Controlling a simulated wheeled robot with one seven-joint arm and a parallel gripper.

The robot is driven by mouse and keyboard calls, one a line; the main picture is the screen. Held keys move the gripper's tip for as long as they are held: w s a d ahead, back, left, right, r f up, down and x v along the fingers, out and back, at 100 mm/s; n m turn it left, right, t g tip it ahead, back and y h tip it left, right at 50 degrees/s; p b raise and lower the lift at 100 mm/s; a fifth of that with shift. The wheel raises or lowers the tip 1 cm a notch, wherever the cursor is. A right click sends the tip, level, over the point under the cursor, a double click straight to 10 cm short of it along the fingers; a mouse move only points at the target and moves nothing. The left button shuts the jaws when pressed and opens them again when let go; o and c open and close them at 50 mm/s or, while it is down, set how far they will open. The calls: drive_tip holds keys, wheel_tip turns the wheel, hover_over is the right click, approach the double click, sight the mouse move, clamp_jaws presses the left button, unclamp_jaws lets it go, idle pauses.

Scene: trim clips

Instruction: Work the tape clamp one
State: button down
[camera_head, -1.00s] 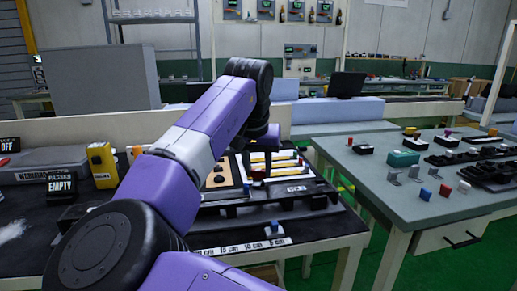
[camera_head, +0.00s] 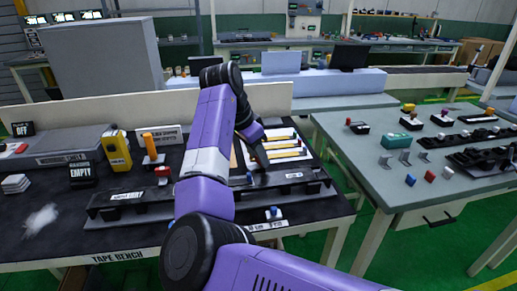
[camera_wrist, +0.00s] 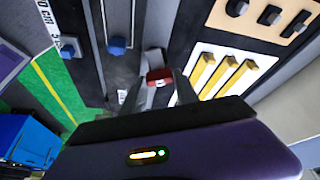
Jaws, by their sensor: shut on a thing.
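My gripper (camera_wrist: 158,88) is shut on a red-tipped clamp lever (camera_wrist: 159,75) in the wrist view, with a finger on either side of it. In the head view my gripper (camera_head: 262,162) points down over the right half of the black tape bench (camera_head: 140,225), and hides the lever it holds. Another red-topped clamp (camera_head: 162,172) stands on the bench to the left. A long black fixture (camera_head: 130,205) runs along the bench in front of both. I cannot read which clamp is number one.
Blue knobs (camera_head: 273,212) sit near the front strip; one (camera_wrist: 117,45) is close left of my gripper in the wrist view. Yellow strips (camera_head: 284,148) lie on a white board beside my gripper. A grey table (camera_head: 360,150) with small parts stands right, across a green gap.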

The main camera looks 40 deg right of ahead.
sight(249, 168)
drive_tip(key=shift+m, duration=0.3)
idle(0.4)
drive_tip(key=c, duration=0.9)
unclamp_jaws()
drive_tip(key=shift+v, duration=3.9)
drive_tip(key=shift+w, duration=0.15)
